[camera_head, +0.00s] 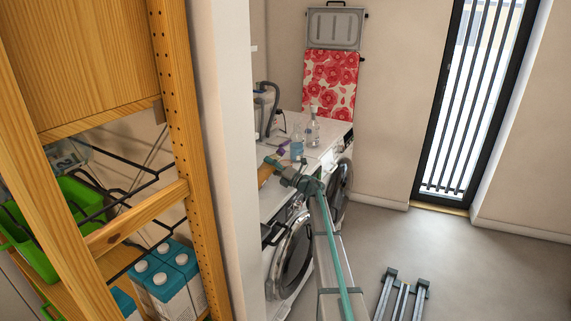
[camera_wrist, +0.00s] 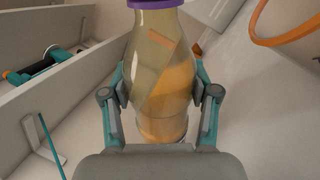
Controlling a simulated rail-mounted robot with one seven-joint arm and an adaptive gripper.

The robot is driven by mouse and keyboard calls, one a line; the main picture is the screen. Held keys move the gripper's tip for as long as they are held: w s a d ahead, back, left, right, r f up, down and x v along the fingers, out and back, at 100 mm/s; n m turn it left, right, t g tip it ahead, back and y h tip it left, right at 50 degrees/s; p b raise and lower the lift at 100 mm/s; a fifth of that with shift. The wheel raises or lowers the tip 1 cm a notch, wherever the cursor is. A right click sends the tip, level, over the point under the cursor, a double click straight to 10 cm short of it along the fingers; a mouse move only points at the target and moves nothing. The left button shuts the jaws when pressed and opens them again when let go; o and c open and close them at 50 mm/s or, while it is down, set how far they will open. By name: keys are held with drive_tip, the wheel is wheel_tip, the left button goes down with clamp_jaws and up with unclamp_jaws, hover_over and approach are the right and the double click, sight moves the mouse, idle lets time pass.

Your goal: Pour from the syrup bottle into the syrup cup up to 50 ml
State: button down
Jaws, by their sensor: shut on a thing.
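The syrup bottle (camera_wrist: 163,112) is clear with amber liquid and a purple collar at its neck. It fills the middle of the wrist view. My gripper (camera_wrist: 159,84) is shut on it, with a finger on each side of the body. The liquid's edge looks slanted in the bottle. In the head view my gripper (camera_head: 291,175) is over the front of the white appliances, with a small purple part (camera_head: 282,152) just beyond it. A bluish clear vessel (camera_head: 297,147) stands behind it, possibly the syrup cup; its markings and fill level are too small to read.
A clear bottle (camera_head: 314,133) and a grey machine with a hose (camera_head: 265,105) stand on the white top. A wooden shelf (camera_head: 185,150) with cartons and a green crate is at the left. An orange ring (camera_wrist: 287,30) shows in the wrist view.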

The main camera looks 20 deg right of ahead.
drive_tip(key=shift+a+r+m+t+h+p, duration=0.15)
drive_tip(key=shift+m+t+h+p, duration=0.15)
drive_tip(key=shift+m+p, duration=1)
idle(1.0)
drive_tip(key=shift+w+d+m+t+h+p, duration=0.1)
drive_tip(key=shift+d+m+t+h+p, duration=0.3)
drive_tip(key=shift+m, duration=0.5)
idle(2.8)
drive_tip(key=shift+a, duration=0.15)
drive_tip(key=shift+a+n+g+y, duration=0.25)
drive_tip(key=shift+n+g+y, duration=0.15)
drive_tip(key=shift+n, duration=0.7)
drive_tip(key=f+n+b, duration=0.1)
drive_tip(key=b, duration=0.1)
drive_tip(key=shift+b, duration=0.35)
drive_tip(key=shift+d+n+y+b, duration=0.1)
drive_tip(key=shift+n+y+b, duration=0.2)
drive_tip(key=shift+n+b, duration=0.3)
drive_tip(key=shift+d+r+n+g+b, duration=0.1)
drive_tip(key=shift+r+n+g+b, duration=0.2)
drive_tip(key=shift+r+g, duration=0.15)
